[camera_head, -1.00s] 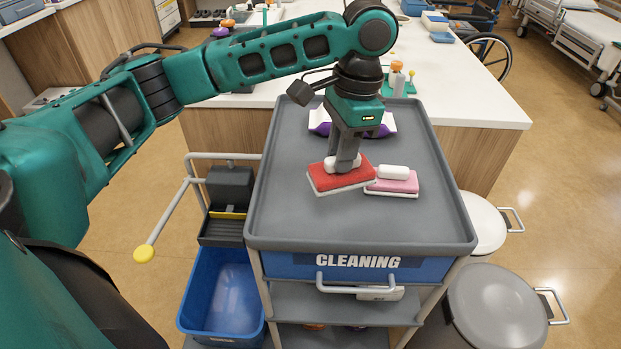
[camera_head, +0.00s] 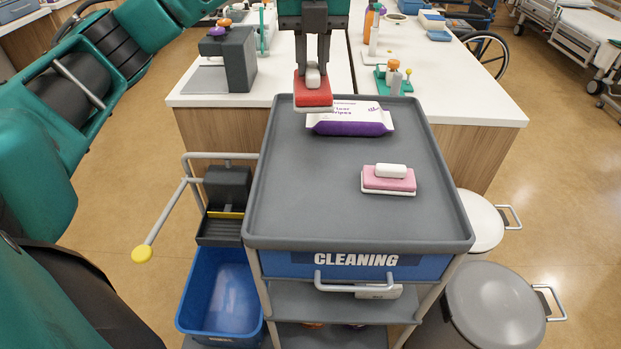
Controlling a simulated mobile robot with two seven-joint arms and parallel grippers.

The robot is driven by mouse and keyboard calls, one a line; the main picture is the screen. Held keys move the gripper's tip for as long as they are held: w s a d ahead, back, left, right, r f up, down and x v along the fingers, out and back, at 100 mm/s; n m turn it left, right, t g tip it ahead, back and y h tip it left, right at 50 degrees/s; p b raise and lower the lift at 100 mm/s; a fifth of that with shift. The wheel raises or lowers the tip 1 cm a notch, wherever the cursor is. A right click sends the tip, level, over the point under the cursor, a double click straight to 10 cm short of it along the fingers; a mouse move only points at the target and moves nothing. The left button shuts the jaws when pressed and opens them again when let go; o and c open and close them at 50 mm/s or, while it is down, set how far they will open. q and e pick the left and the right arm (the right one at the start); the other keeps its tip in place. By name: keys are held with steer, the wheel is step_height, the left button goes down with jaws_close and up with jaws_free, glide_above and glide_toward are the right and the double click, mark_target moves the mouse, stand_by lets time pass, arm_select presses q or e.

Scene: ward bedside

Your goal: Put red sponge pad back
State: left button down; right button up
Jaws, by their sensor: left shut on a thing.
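The red sponge pad (camera_head: 313,95) has a white handle on top and a pale underside. My left gripper (camera_head: 313,72) is shut on its handle and holds it up at the far end of the cleaning cart, in front of the purple-and-white wipes pack (camera_head: 350,118) from this view. The pad covers part of the pack's left end. A pink sponge pad (camera_head: 388,180) with a white handle lies on the right part of the grey cart top (camera_head: 310,200). My right gripper is not in view.
The white counter (camera_head: 455,100) behind the cart carries a dark dispenser (camera_head: 228,58) at left and a green tray with bottles (camera_head: 393,80) at right. Lidded bins (camera_head: 497,310) stand at right. The cart top's left and front are clear.

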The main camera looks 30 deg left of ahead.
arm_select(q)
steer(key=shift+a+r+m, duration=0.1)
steer(key=shift+r+m, duration=0.05)
steer(key=shift+m, duration=0.25)
step_height(320, 180, down, 20)
steer(key=b, duration=0.6)
steer(key=shift+r, duration=0.1)
steer(key=c, duration=1)
jaws_free()
